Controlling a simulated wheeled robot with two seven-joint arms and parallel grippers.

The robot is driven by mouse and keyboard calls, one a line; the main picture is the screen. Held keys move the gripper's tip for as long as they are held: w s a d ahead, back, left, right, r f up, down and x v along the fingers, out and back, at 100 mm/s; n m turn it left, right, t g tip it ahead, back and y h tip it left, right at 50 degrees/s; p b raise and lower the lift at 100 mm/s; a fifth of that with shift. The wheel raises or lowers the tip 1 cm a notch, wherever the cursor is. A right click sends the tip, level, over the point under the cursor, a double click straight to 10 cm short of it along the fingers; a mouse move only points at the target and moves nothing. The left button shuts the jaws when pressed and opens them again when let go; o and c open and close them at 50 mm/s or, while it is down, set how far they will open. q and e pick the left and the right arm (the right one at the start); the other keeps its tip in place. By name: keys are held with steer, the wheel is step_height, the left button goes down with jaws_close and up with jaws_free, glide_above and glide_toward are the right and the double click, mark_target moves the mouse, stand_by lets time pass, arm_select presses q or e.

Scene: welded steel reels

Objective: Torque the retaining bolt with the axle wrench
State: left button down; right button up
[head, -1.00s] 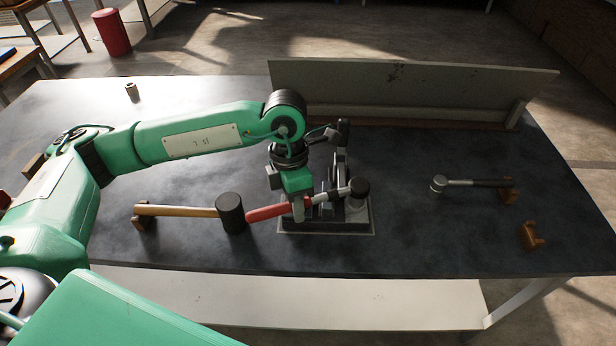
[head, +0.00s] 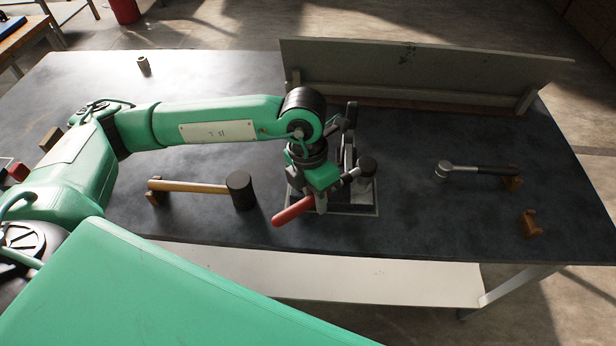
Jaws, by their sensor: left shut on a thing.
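A red-handled tool, which looks like the axle wrench (head: 290,212), is in my left gripper (head: 321,203). The gripper is shut on it near the upper end of the red grip. Its grey shaft slants up and right to a dark round-topped part (head: 367,168) of the steel fixture (head: 362,209). I cannot tell whether the wrench head is seated on the bolt. The retaining bolt cannot be made out; my gripper and wrist cover much of the fixture. My right gripper is not in view.
A mallet (head: 241,190) with a wooden handle lies left of the fixture. A raised panel (head: 420,70) stands behind. A small cylinder (head: 143,65) stands far left.

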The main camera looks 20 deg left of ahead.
arm_select(q)
steer(key=d+n+t+p, duration=0.2)
steer(key=d+n, duration=1.1)
steer(key=d, duration=0.2)
steer(key=shift+w+d+f+p, duration=0.2)
steer(key=shift+w+f+p, duration=0.1)
steer(key=shift+f, duration=0.15)
steer(key=shift+t, duration=0.3)
steer(key=shift+f, duration=0.1)
steer(key=shift+f, duration=0.15)
stand_by(0.4)
steer(key=shift+f, duration=0.45)
stand_by(0.5)
